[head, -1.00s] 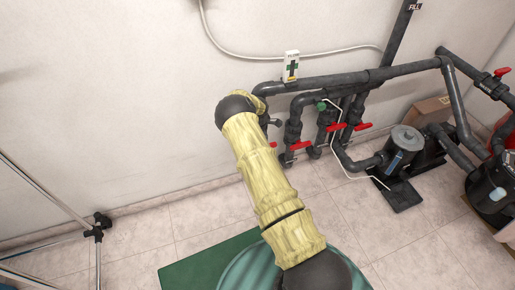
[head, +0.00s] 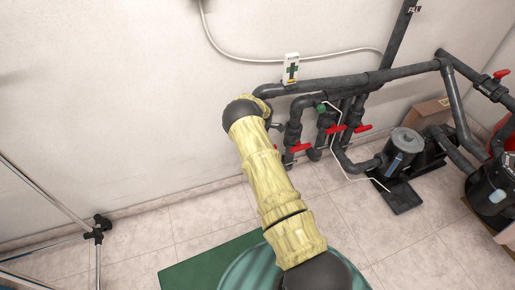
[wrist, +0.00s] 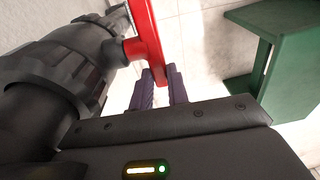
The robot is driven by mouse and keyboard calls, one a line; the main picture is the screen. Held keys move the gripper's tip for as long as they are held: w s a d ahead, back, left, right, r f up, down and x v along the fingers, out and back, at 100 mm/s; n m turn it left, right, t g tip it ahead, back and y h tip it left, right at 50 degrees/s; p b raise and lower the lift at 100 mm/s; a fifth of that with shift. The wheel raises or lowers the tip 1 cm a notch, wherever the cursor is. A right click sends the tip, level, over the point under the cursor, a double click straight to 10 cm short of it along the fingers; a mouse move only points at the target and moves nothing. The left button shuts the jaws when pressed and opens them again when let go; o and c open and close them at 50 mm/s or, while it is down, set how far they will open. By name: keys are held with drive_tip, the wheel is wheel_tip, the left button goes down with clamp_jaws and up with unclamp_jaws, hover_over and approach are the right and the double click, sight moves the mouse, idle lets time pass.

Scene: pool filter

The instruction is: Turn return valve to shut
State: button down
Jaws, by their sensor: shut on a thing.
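In the wrist view a red valve handle (wrist: 147,38) comes down from the top, joined by a red hub to a dark grey valve body and pipe (wrist: 62,70) on the left. My gripper (wrist: 161,85) has its two dark fingers on either side of the handle's lower end and is shut on it. In the head view my arm hides the gripper and the held part. Red handles show on the pipes there, one just right of my arm (head: 300,148) and two farther right (head: 336,128) and (head: 363,127). I cannot read which valve is the return.
A grey pump (head: 405,142) stands on the floor to the right of the pipes, with a cardboard box (head: 432,110) behind it. A green stand (wrist: 262,60) is at the right in the wrist view.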

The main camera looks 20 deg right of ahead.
drive_tip(key=c, duration=1.4)
unclamp_jaws()
drive_tip(key=shift+o, duration=0.2)
drive_tip(key=shift+r, duration=0.1)
drive_tip(key=shift+w+r, duration=0.1)
drive_tip(key=shift+r, duration=0.15)
wheel_tip(320, 180, up, 17)
drive_tip(key=d+p, duration=0.2)
drive_tip(key=p, duration=0.1)
drive_tip(key=shift+f, duration=0.15)
drive_tip(key=shift+a+f, duration=0.1)
